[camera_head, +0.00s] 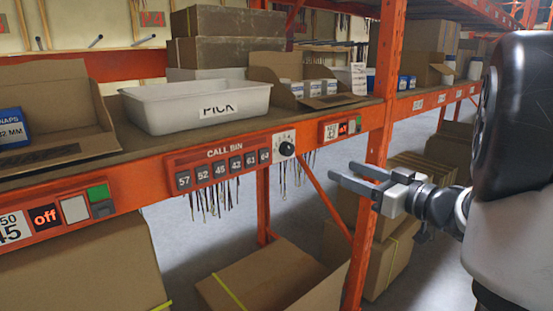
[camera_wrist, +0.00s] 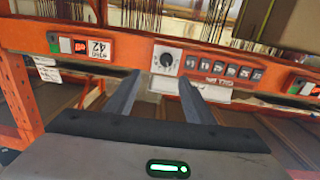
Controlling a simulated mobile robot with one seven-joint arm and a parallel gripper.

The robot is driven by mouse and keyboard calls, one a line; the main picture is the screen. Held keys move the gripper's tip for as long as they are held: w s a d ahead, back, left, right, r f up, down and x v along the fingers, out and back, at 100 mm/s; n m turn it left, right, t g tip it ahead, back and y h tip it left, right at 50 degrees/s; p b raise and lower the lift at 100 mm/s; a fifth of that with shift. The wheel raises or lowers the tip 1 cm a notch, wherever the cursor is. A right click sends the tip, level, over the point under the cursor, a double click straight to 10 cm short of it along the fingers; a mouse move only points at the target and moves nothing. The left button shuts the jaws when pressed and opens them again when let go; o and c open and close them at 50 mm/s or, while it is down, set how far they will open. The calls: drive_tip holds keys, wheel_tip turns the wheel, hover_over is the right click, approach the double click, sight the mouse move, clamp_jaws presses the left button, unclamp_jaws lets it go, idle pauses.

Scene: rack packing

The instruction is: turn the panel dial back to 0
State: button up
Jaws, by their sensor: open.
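The panel dial (camera_head: 287,149) is a black round knob on a white plate, at the right end of the CALL BIN panel (camera_head: 220,165) on the orange shelf beam. Its setting is too small to read. The dial also shows in the wrist view (camera_wrist: 167,60), which appears upside down, just beyond and between the fingertips. My gripper (camera_head: 342,171) is open and empty, to the right of the dial and apart from it in the head view. Its two fingers also show in the wrist view (camera_wrist: 159,77), pointing toward the panel.
A white PICK tray (camera_head: 150,118) and open cardboard boxes stand on the shelf above the panel. An orange upright (camera_head: 378,140) stands right of the dial, behind my gripper. Small display units (camera_head: 338,130) sit along the beam. Cardboard boxes (camera_head: 265,275) lie below.

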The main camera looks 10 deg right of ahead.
approach(290, 151)
drive_tip(key=shift+y, duration=0.4)
drive_tip(key=x, duration=0.8)
drive_tip(key=shift+w+d+f, duration=0.1)
drive_tip(key=shift+w+f, duration=0.05)
drive_tip(key=c, duration=1.1)
drive_tip(key=shift+o, duration=0.2)
